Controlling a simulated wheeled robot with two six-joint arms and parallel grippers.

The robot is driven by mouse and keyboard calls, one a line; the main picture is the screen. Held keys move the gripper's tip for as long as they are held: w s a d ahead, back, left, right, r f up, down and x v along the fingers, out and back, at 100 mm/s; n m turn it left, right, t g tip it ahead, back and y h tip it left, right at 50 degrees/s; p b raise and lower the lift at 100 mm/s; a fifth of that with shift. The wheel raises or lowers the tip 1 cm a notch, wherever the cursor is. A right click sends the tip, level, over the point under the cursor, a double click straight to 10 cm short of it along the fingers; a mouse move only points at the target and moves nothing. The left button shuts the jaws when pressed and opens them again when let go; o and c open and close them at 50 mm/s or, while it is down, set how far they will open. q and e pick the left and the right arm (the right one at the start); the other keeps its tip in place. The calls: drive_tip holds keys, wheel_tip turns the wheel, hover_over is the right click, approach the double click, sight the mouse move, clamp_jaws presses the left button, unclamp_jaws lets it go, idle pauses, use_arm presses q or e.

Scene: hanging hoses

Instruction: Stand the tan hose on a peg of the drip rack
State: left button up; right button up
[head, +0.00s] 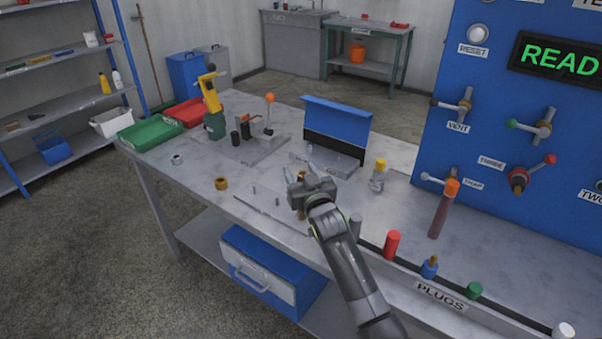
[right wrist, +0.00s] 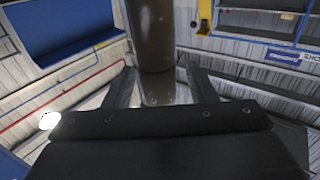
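The tan hose (head: 302,212) shows as a short brown piece just below my right gripper, with a bit between its fingers. In the right wrist view a brown upright cylinder (right wrist: 152,35), apparently this hose, stands at the fingertips. My right gripper (head: 301,171) is open, its fingers (right wrist: 160,72) either side of the hose, with a gap at the right finger. A flat grey plate with short upright pegs (head: 277,200), apparently the drip rack, lies on the bench left of the gripper. The gripper hides much of the hose. My left gripper is out of view.
A brass-coloured ring (head: 221,183) and a grey ring (head: 177,159) lie on the bench left. A clear bottle with yellow cap (head: 378,176) stands right of the gripper. Several coloured plugs (head: 392,244) line the front right. A blue panel (head: 520,120) rises behind.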

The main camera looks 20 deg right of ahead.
drive_tip(key=s+b, duration=0.2)
drive_tip(key=s, duration=1.5)
drive_tip(key=shift+s+d+f, duration=0.2)
drive_tip(key=shift+d+f, duration=0.1)
